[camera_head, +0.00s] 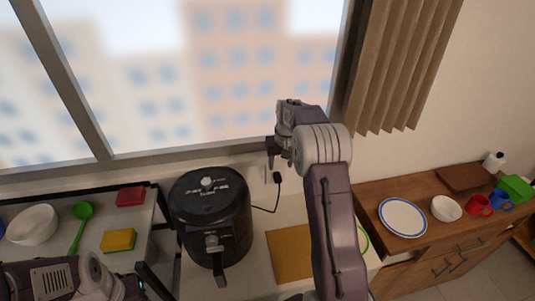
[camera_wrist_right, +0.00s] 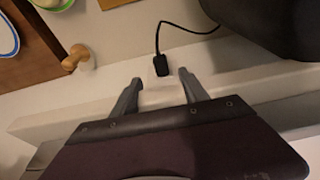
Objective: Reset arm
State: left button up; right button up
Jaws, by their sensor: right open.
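My right arm rises from the bottom middle of the head view, in front of the window. Its gripper (camera_head: 277,150) hangs near the wall behind the counter, right of the black air fryer (camera_head: 210,225). In the right wrist view the two fingers (camera_wrist_right: 160,93) stand apart with nothing between them. A black plug (camera_wrist_right: 160,66) on a cord shows just past the fingertips. My left arm shows at the bottom left of the head view, and its gripper (camera_head: 143,284) is low beside the counter edge, partly cut off.
A tan board (camera_head: 288,252) lies on the counter near the air fryer. At left are a white bowl (camera_head: 32,224), a green spoon (camera_head: 80,228), a yellow sponge (camera_head: 118,240) and a red box (camera_head: 131,196). A wooden cabinet at right bears a plate (camera_head: 403,217) and cups (camera_head: 478,205).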

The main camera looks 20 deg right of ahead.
jog(key=shift+a+f, duration=0.1)
jog(key=s+a+f+n+b, duration=0.1)
jog(key=s+a+f, duration=0.2)
jog(key=s+a, duration=0.2)
jog(key=s+a+f+g+b, duration=0.1)
jog(key=s+a, duration=0.4)
jog(key=s, duration=0.7)
jog(key=s+a+f+n+b, duration=0.1)
jog(key=s+a+f+b, duration=0.2)
jog(key=s, duration=0.6)
notch_tip(320, 180, down, 2)
jog(key=a, duration=0.2)
jog(key=shift+s+a+n+y, duration=0.15)
jog(key=shift+a+n+y, duration=0.15)
jog(key=shift+y, duration=0.1)
